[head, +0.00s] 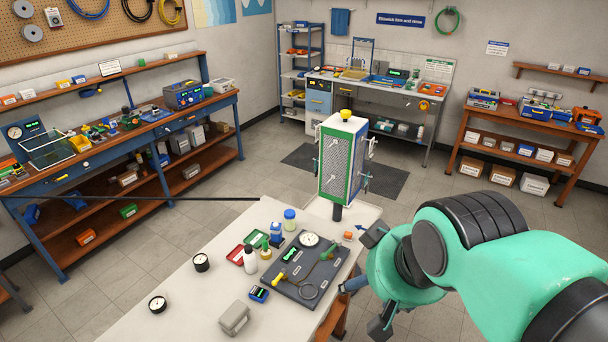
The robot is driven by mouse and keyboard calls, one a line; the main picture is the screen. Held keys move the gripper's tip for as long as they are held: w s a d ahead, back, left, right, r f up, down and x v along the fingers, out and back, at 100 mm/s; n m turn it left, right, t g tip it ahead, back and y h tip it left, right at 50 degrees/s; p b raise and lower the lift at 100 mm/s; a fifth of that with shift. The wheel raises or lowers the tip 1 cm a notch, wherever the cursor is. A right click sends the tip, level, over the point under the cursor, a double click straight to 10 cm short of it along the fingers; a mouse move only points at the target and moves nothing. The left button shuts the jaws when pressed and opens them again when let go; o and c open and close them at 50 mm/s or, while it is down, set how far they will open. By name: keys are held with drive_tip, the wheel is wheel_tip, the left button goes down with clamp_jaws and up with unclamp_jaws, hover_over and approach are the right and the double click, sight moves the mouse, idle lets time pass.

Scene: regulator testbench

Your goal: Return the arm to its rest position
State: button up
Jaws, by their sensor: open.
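My teal and black arm reaches in from the right edge of the head view. My gripper (373,283) is just off the right side of the white workbench (186,297), with its dark fingers spread apart. I see nothing held between them. It is right of the dark regulator board (304,265), which carries a round gauge (309,239), a hose and a yellow-handled part. The gripper appears apart from the board. The arm hides part of the floor and the bench's right side.
A tall green-and-blue framed cage (342,158) stands at the bench's far end. Bottles, two loose gauges (157,304), a red tray (234,257) and a grey box (234,318) are on the bench. Shelved benches line the walls.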

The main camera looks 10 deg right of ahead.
wheel_tip(320, 180, down, 8)
drive_tip(key=b, duration=0.7)
